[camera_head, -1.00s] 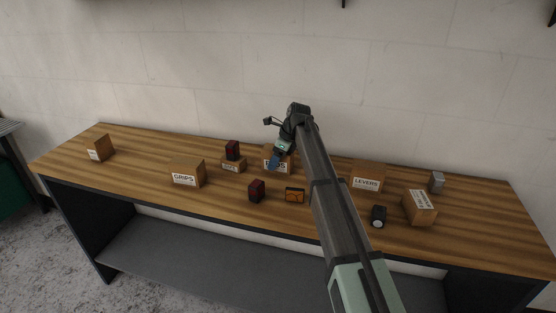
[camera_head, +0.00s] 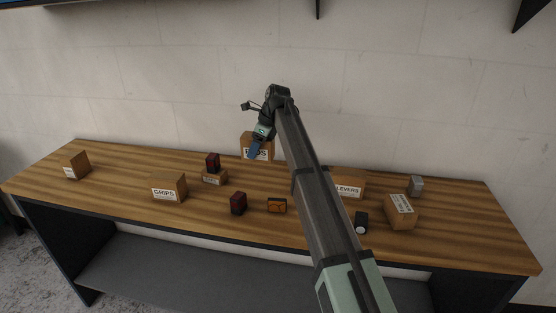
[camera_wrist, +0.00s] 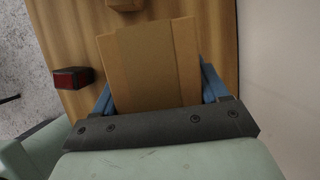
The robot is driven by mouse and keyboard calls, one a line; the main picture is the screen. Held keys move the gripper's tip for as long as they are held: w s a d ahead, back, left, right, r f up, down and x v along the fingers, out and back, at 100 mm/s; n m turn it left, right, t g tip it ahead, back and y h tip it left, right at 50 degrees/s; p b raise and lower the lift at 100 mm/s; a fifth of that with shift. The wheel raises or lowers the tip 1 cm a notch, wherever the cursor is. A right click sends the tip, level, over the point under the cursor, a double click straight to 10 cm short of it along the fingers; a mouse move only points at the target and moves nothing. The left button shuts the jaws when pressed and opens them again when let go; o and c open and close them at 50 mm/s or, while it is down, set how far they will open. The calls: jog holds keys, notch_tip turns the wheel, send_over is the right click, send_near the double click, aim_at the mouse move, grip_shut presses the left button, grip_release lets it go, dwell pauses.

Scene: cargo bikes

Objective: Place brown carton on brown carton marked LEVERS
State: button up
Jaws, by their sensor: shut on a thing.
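My gripper (camera_head: 256,146) has blue fingers and is shut on a brown carton (camera_head: 266,152) with a partly hidden label ending in "DS". The carton is held up above the back of the bench, against the wall in the picture. In the wrist view the held carton (camera_wrist: 150,65) sits between the two blue fingers. The brown carton marked LEVERS (camera_head: 349,184) stands on the bench to the right of my gripper. My arm hides its left part.
On the wooden bench (camera_head: 110,180) stand a GRIPS carton (camera_head: 168,188), a small carton (camera_head: 214,177) with a dark red light (camera_head: 212,161) on it, another red light (camera_head: 238,203), an orange reflector (camera_head: 277,205), a black lamp (camera_head: 361,222), a carton (camera_head: 400,211) and a grey box (camera_head: 416,185).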

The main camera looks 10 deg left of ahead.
jog(key=shift+d+r, duration=0.1)
jog(key=shift+r, duration=0.15)
jog(key=w+d+r+m, duration=0.1)
jog(key=w+d, duration=0.1)
jog(key=d, duration=0.3)
jog(key=w+d+r, duration=0.2)
jog(key=w+d, duration=0.1)
jog(key=d, duration=0.3)
notch_tip(320, 180, up, 5)
jog(key=m+t, duration=0.2)
jog(key=m, duration=0.1)
send_over(343, 170)
jog(key=s+d, duration=0.1)
jog(key=d, duration=0.1)
jog(key=shift+h, duration=0.3)
jog(key=shift+a+f, duration=0.2)
jog(key=shift+f, duration=4.45)
jog(key=shift+f, duration=0.15)
jog(key=o, duration=1.2)
jog(key=shift+c, duration=0.2)
